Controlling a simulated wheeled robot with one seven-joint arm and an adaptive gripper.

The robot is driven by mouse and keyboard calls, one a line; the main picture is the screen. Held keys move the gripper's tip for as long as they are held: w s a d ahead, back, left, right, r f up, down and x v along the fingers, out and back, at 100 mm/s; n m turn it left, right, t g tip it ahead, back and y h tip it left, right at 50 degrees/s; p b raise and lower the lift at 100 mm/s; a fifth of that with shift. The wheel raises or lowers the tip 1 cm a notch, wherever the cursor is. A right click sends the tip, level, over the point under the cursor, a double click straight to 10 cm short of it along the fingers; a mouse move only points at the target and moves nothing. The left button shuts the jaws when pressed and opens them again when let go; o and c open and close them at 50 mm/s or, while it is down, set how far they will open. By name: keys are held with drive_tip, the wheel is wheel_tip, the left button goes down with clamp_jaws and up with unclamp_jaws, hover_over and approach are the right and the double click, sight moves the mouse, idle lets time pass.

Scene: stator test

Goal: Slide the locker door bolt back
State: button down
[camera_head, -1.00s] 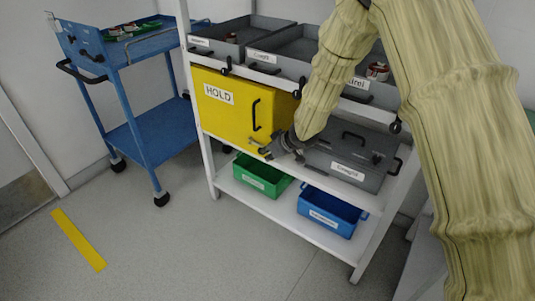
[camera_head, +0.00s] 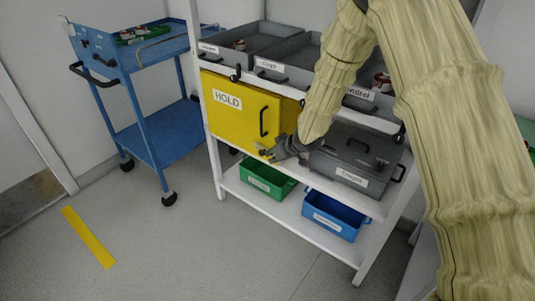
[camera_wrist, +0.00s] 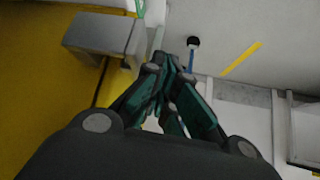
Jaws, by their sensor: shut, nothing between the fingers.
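The yellow locker (camera_head: 234,119) stands on the white rack, with a HOLD label and a black handle (camera_head: 263,121) on its door. Small bolt hardware (camera_head: 265,153) shows at the door's lower right, partly hidden by my gripper (camera_head: 273,157). In the wrist view a grey block (camera_wrist: 103,36) sits on the yellow surface (camera_wrist: 40,70), left of my gripper (camera_wrist: 172,65). My gripper is shut and empty, with its tips close beside this hardware. I cannot tell whether they touch it, or how far the bolt is drawn.
A grey lidded case (camera_head: 352,160) stands right of the locker, close to my gripper. A green bin (camera_head: 268,180) and a blue bin (camera_head: 335,215) sit on the shelf below. Grey trays (camera_head: 290,55) are above. A blue trolley (camera_head: 160,150) stands left; the floor in front is clear.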

drive_tip(key=p+v, duration=0.1)
drive_tip(key=v, duration=1)
drive_tip(key=shift+s+d+p, duration=0.2)
drive_tip(key=shift+d+p, duration=0.05)
drive_tip(key=shift+p, duration=0.05)
drive_tip(key=shift+f, duration=0.1)
drive_tip(key=s+d+f+m+g+h, duration=0.2)
drive_tip(key=s+d+f+m, duration=0.15)
drive_tip(key=s+f, duration=1.25)
drive_tip(key=s+d+f+m+g+h, duration=0.1)
drive_tip(key=s+d+f+m+g, duration=0.25)
drive_tip(key=s+f, duration=1.25)
drive_tip(key=s+d+r+m+g+h, duration=0.1)
drive_tip(key=s+d, duration=0.1)
drive_tip(key=s, duration=0.6)
drive_tip(key=s+d+r+h, duration=0.1)
drive_tip(key=s+d+r, duration=0.1)
drive_tip(key=s, duration=0.5)
wheel_tip(320, 180, up, 15)
drive_tip(key=p, duration=1.6)
